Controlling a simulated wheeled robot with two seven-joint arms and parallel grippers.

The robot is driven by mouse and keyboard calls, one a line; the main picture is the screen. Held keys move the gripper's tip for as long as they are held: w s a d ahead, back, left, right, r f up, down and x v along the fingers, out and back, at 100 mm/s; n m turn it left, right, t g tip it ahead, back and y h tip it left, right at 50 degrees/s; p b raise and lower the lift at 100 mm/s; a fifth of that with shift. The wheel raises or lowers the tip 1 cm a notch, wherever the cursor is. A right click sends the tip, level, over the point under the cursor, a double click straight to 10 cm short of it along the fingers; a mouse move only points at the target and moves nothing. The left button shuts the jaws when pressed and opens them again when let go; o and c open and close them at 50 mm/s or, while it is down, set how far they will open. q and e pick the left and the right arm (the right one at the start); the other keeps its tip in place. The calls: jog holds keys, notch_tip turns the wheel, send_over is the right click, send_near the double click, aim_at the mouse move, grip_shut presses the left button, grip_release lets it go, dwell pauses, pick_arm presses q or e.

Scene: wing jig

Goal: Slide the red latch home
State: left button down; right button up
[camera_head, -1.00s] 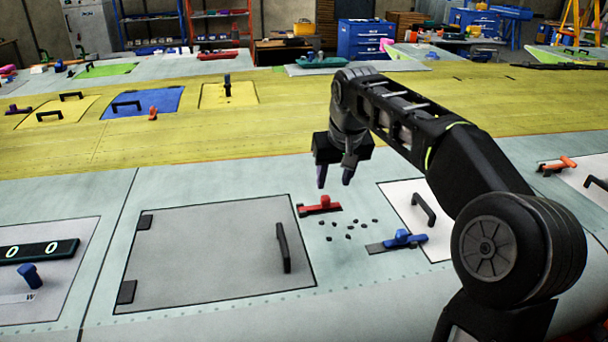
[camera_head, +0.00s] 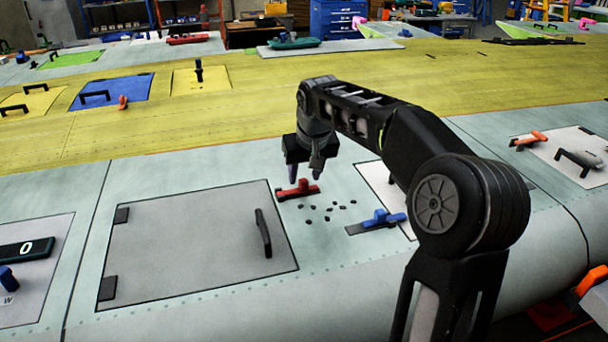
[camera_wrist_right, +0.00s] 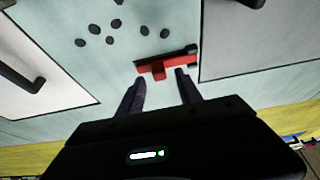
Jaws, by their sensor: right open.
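The red latch (camera_head: 298,190) lies on the pale wing skin just right of the large grey hatch panel (camera_head: 190,245). It has a flat red bar with a raised knob, and its dark end is at the panel's edge. My right gripper (camera_head: 304,172) is open, pointing down just above and behind the latch. In the right wrist view the red latch (camera_wrist_right: 168,63) shows just beyond the two fingertips (camera_wrist_right: 160,76), its knob roughly between them. The fingers hold nothing, and I cannot tell whether they touch it. My left gripper is not in view.
Several small dark pieces (camera_head: 328,212) lie on the skin just right of the latch. A blue latch (camera_head: 380,220) sits beside a white panel (camera_head: 385,185). The grey hatch has a raised dark handle (camera_head: 263,233). My right arm reaches over the white panel.

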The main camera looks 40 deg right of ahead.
jog(key=shift+x, duration=0.85)
jog(key=shift+c, duration=0.5)
grip_shut()
dwell(0.3)
